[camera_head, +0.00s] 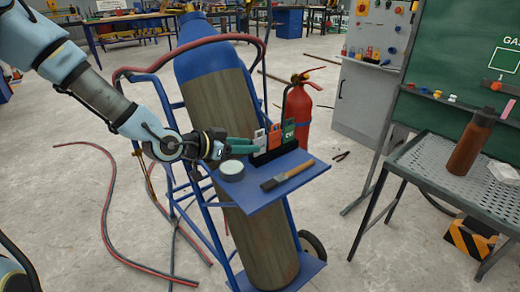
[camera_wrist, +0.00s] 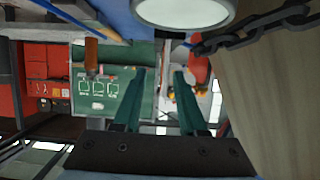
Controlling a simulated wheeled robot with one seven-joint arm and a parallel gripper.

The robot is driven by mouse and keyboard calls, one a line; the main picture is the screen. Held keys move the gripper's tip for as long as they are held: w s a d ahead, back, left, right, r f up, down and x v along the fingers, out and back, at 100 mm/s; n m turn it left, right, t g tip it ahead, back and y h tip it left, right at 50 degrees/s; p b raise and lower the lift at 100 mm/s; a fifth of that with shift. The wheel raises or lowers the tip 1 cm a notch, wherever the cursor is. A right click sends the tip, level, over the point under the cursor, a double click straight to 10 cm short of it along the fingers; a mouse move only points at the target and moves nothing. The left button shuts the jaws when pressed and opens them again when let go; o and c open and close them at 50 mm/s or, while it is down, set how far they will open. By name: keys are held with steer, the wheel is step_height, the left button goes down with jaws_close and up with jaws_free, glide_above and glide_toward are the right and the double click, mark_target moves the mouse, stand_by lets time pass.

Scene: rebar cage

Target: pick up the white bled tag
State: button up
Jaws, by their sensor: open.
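The white tag (camera_head: 260,138) stands upright at the left end of a black holder (camera_head: 262,158) on the blue shelf (camera_head: 262,196) of the cylinder cart. A red tag (camera_head: 275,136) and a green tag (camera_head: 289,131) stand to its right. My gripper (camera_head: 250,145) reaches in from the left, its teal fingers pointing at the white tag, with the tips close to it. Whether they touch cannot be told. In the wrist view the two fingers (camera_wrist: 160,95) are apart, and I make out no tag between them.
A round tin (camera_head: 231,169) and a brush (camera_head: 287,177) lie on the shelf; the tin's pale face (camera_wrist: 184,10) also shows in the wrist view. The large gas cylinder (camera_head: 215,92) rises behind my gripper. A chain (camera_wrist: 255,28) hangs close by. A red extinguisher (camera_head: 297,112) stands beyond.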

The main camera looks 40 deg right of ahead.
mark_target(260, 143)
steer(key=shift+w+r+p+x, duration=0.1)
steer(key=shift+w+p+x, duration=0.05)
steer(key=shift+x, duration=0.75)
steer(key=shift+w+r+p+x, duration=0.1)
steer(key=shift+p+x, duration=0.1)
steer(key=shift+x, duration=0.75)
steer(key=shift+w+p+x, duration=0.15)
steer(key=shift+x, duration=0.75)
steer(key=shift+d, duration=0.1)
jaws_close()
